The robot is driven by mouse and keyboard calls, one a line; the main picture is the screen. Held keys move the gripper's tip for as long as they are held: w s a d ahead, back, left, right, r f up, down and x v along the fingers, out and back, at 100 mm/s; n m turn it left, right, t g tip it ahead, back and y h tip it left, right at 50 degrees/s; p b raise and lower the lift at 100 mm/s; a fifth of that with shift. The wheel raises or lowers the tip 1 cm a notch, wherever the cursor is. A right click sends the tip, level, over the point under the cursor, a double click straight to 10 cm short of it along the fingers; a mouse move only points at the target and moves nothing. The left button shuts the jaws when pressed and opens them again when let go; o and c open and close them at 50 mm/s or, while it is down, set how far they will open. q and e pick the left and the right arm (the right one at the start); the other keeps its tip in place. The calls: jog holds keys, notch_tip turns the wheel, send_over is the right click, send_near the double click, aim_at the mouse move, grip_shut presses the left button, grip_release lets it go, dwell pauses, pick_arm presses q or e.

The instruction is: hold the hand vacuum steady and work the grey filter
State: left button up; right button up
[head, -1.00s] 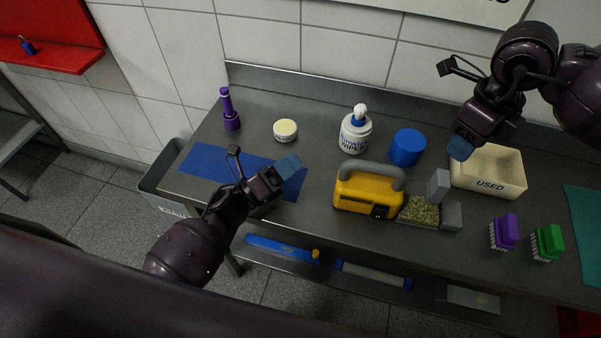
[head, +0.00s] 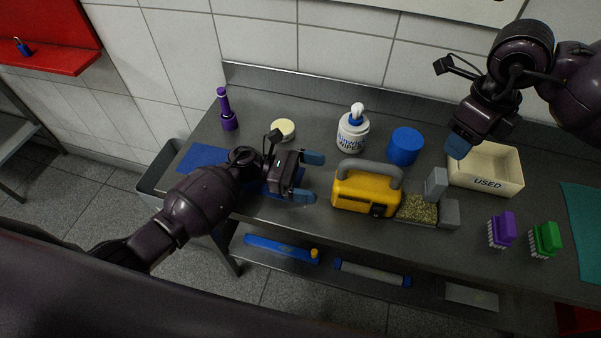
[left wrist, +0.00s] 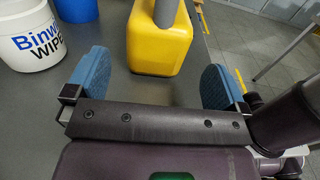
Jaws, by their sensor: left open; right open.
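The hand vacuum is a yellow body (head: 351,196) with a grey handle on top, standing on the steel bench in the head view. A grey filter frame (head: 436,183) with a speckled, debris-covered part (head: 416,209) adjoins its right side. My left gripper (head: 312,177) is open and empty, just left of the vacuum, its fingers pointing at it. In the left wrist view the yellow body (left wrist: 158,48) lies ahead between the two blue fingertips, not touched. My right gripper (head: 459,146) is open and hangs above the left edge of the used bin.
A cream bin marked USED (head: 486,184), a blue cylinder (head: 405,146) and a wipes tub (head: 352,133) stand behind. Purple (head: 502,229) and green (head: 545,240) brushes stand at right. A purple bottle (head: 227,110), a round tin (head: 282,130) and a blue mat (head: 202,157) are left.

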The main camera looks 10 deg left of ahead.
aim_at(345, 183)
pick_arm(q)
jog(key=d, duration=0.7)
jog(key=shift+d, duration=0.4)
jog(key=c, duration=1.2)
